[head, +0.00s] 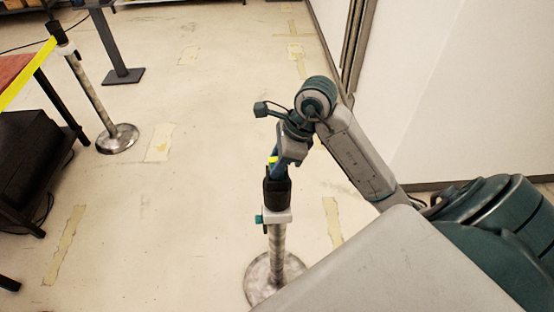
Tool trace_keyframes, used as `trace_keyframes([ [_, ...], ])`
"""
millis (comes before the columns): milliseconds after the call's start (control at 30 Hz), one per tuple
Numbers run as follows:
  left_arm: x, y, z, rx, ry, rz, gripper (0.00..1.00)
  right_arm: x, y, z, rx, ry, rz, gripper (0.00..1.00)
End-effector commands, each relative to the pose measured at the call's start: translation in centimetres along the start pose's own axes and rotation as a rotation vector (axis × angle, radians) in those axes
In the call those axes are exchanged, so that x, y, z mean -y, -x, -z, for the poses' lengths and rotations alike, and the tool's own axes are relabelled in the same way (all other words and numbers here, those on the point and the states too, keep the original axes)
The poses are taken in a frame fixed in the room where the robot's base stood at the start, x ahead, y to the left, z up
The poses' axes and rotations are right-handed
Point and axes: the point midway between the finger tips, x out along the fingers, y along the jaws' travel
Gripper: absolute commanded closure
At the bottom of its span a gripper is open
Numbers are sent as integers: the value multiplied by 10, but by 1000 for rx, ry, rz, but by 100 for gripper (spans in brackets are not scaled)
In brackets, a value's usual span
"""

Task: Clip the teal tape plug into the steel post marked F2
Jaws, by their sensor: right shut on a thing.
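A steel post (276,244) stands upright on a round base at lower centre, with a black head (277,192) and a pale collar. A small teal piece (258,219) shows at the collar's left side. No F2 mark can be read. My right gripper (278,172) points down directly over the black head, its blue fingertips at the head's top. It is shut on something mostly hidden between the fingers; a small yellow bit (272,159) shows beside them. I cannot tell whether the held thing sits in the head. My left gripper is out of view.
Another steel post (91,92) with yellow tape (28,76) stands at left, beside a table with a reddish top (14,68). A dark stand (115,55) is farther back. A white wall (455,90) runs along the right. The floor between is clear.

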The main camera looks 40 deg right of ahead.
Motion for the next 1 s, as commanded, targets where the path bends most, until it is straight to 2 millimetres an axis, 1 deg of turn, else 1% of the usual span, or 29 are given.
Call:
trace_keyframes([
  [367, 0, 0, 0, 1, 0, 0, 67, 0, 0, 0, 0, 0, 0, 92],
  [633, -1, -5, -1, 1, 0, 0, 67, 0, -4, 2, 0, 0, 0, 92],
  [1000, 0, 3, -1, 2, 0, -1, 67, 0, 3, -1, 0, 0, 0, 92],
])
